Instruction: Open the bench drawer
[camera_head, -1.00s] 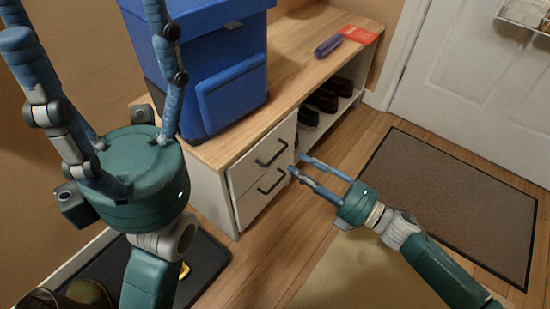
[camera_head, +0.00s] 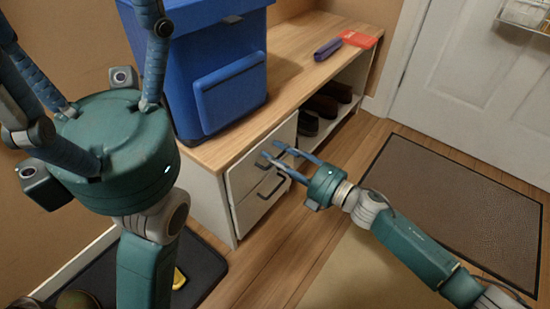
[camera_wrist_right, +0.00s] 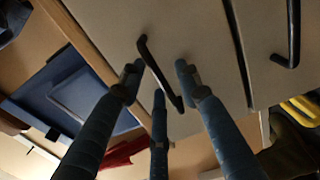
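The wooden-topped bench (camera_head: 300,78) has two white drawers, upper (camera_head: 240,175) and lower (camera_head: 250,212), both looking closed. My right gripper (camera_head: 272,152) is at the upper drawer's front, its fingers hiding most of that handle. In the right wrist view, the black handle (camera_wrist_right: 152,62) lies between the spread fingers of my right gripper (camera_wrist_right: 158,76); contact cannot be told. The lower drawer's handle (camera_head: 272,186) is just below the gripper. My left gripper (camera_head: 85,45) is raised at left, empty, with fingers spread and tips partly out of frame.
A blue bin (camera_head: 215,75) stands on the bench, with a purple item (camera_head: 328,49) and a red item (camera_head: 359,39) farther back. Shoes (camera_head: 320,105) sit in the open shelf. A brown doormat (camera_head: 455,205) lies right; a black tray (camera_head: 195,270) is front left.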

